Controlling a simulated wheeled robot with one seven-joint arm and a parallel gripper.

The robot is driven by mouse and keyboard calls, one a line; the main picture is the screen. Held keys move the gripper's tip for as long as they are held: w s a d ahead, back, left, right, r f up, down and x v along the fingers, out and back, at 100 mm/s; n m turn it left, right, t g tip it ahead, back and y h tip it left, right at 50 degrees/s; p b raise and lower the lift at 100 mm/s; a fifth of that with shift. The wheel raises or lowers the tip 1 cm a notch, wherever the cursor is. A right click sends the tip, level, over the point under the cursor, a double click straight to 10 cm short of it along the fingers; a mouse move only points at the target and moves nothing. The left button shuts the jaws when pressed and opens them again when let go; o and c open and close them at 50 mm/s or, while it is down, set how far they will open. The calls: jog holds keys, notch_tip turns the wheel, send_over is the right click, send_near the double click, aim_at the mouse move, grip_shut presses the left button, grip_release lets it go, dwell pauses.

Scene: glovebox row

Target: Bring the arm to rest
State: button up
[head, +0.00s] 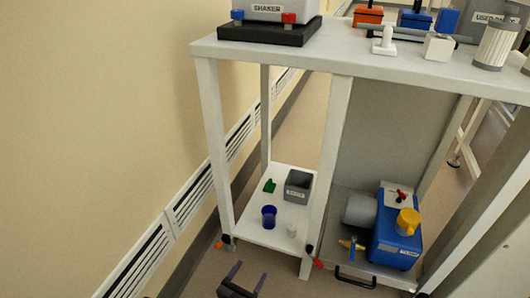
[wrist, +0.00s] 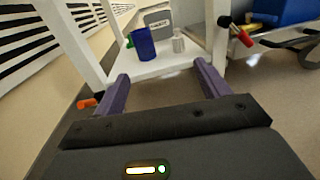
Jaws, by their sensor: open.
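My gripper (head: 244,278) shows at the bottom of the head view, low in front of the bench's lower shelf. In the wrist view my gripper (wrist: 162,88) has its two purple fingers wide apart with nothing between them. Beyond the fingertips a blue cup (wrist: 144,43) and a small pale bottle (wrist: 178,41) stand on the white lower shelf (wrist: 160,68). The cup (head: 269,216) and the bottle (head: 292,231) also show in the head view, apart from my gripper. Most of my arm is out of view.
A grey bin (head: 298,186) and a green piece (head: 269,186) are on the lower shelf. A blue pump (head: 396,235) stands to the right on a handled tray (head: 355,280). The bench top (head: 340,58) holds a shaker (head: 275,12). A wall is left; floor in front is clear.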

jog(key=s+d+r+m+g+y+p, duration=0.1)
jog(key=s+d+r+m+g+p, duration=0.25)
jog(key=d+r+m+g, duration=0.45)
jog(key=s+d+r+m+g+y+p, duration=0.1)
jog(key=s+d+r+m+g+p, duration=0.2)
jog(key=r+m, duration=0.6)
jog(key=s+d+r+m+g+y+p, duration=0.1)
jog(key=d+r+m+g+p, duration=0.45)
jog(key=r, duration=0.55)
jog(key=d+r+m+t+y+p, duration=0.1)
jog(key=r+m+p, duration=0.1)
jog(key=r+p, duration=1.1)
jog(key=s+d+r+m+t+y+p, duration=0.1)
jog(key=r+m+y+p, duration=0.1)
jog(key=r+p, duration=1.2)
jog(key=d+r+m+t+y+p, duration=0.1)
jog(key=r+m+p, duration=0.3)
jog(key=r+p, duration=1)
notch_tip(320, 180, up, 12)
jog(key=shift+s+d+r+y, duration=0.1)
jog(key=shift+s+d+y, duration=0.15)
jog(key=shift+d+y, duration=0.35)
